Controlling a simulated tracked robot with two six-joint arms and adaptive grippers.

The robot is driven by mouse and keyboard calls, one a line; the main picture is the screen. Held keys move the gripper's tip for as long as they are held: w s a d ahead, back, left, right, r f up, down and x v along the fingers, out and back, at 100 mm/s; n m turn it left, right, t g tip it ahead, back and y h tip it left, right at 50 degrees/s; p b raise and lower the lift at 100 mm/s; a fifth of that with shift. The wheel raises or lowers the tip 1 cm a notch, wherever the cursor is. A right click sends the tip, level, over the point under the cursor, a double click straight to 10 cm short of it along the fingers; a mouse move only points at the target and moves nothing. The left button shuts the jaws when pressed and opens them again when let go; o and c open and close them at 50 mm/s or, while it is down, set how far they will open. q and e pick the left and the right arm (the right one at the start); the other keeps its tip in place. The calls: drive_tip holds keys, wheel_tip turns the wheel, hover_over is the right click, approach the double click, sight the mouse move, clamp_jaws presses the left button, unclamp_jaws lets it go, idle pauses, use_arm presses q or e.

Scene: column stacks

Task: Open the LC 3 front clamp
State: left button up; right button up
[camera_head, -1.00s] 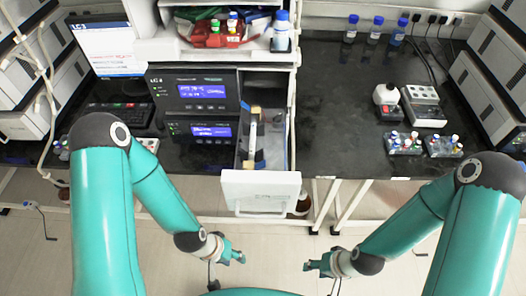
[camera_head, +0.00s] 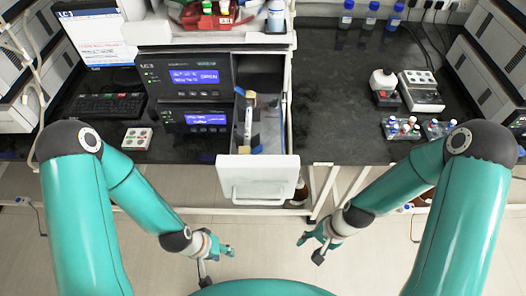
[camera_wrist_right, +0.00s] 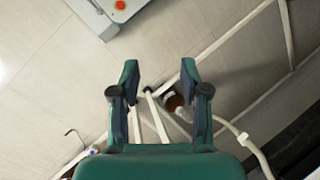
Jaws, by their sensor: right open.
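The LC 3 unit (camera_head: 188,76) has two lit blue displays and stands left of the middle. Its drawer (camera_head: 258,178) is pulled out to its right, white front towards me. A pale, upright-looking column (camera_head: 249,115) lies along the drawer's left side. A small blue and yellow part at its near end (camera_head: 256,149) looks like the front clamp; whether it is shut is too small to tell. My left gripper (camera_head: 226,250) is below and left of the drawer front, empty. My right gripper (camera_head: 309,246) is open and empty, below and right of it; its fingers show apart in the wrist view (camera_wrist_right: 161,85).
A shelf with bottles and a red tray sits above the unit. Vial racks (camera_head: 402,128) and a white device (camera_head: 420,91) stand at right. The black bench between is clear.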

drive_tip(key=w+r+m+y+b, duration=0.3)
drive_tip(key=w+m, duration=0.2)
drive_tip(key=m, duration=0.1)
drive_tip(key=m+t+y+b, duration=0.1)
drive_tip(key=m+y+b, duration=0.45)
drive_tip(key=y, duration=0.55)
approach(262, 148)
drive_tip(key=a, duration=0.5)
drive_tip(key=a+p, duration=0.1)
drive_tip(key=a, duration=0.4)
drive_tip(key=shift+w+a+f, duration=0.15)
drive_tip(key=shift+a+f, duration=0.05)
